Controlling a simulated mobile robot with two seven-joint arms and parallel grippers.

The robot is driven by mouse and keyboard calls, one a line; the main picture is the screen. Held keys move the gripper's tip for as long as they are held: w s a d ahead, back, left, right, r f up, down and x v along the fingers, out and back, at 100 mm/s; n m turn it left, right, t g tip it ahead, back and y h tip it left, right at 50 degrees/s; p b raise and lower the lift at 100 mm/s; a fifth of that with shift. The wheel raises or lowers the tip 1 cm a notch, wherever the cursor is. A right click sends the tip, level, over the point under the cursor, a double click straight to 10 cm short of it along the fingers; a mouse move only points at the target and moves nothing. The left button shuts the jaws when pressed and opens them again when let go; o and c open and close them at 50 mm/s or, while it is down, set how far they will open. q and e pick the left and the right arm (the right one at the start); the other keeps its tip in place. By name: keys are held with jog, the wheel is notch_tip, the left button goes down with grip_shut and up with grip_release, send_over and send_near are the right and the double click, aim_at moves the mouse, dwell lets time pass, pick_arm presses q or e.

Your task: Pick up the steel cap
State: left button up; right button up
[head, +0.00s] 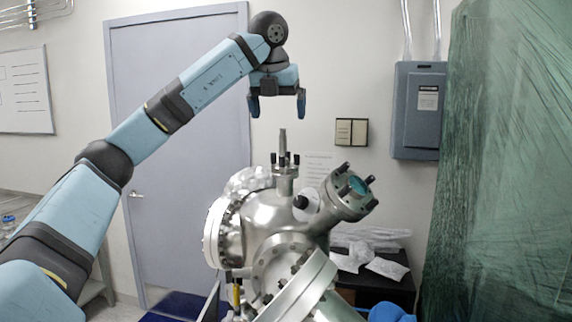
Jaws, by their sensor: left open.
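A steel vacuum chamber (274,215) with several flanged ports stands in the middle of the head view. On its upright top port sits what looks like the steel cap (285,170), a small round piece with a thin upright stem (283,142) and dark pins around it. My left gripper (278,103) points down above the stem, its two blue fingers spread apart and empty. A gap shows between the fingertips and the stem's top.
An angled port (347,192) with dark bolts juts up to the right of the top port. Behind it, a dark table (385,284) holds clear plastic bags. A green plastic curtain (505,160) hangs at right. The air around my left gripper is clear.

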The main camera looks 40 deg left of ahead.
pick_arm(q)
jog(key=b, duration=0.2)
send_over(285, 159)
jog(key=a, duration=0.2)
jog(key=f, duration=0.6)
jog(key=shift+w+d+f, duration=0.2)
jog(key=shift+d+f, duration=0.05)
jog(key=shift+f, duration=0.1)
jog(key=shift+w+f, duration=0.1)
jog(key=shift+f, duration=0.4)
jog(key=p+x, duration=0.2)
jog(key=x, duration=0.3)
jog(key=shift+d, duration=0.1)
pick_arm(e)
jog(key=shift+w+a, duration=0.1)
jog(key=shift+a, duration=0.05)
pick_arm(q)
jog(key=shift+d, duration=0.1)
jog(key=shift+c, duration=0.8)
jog(key=c, duration=0.8)
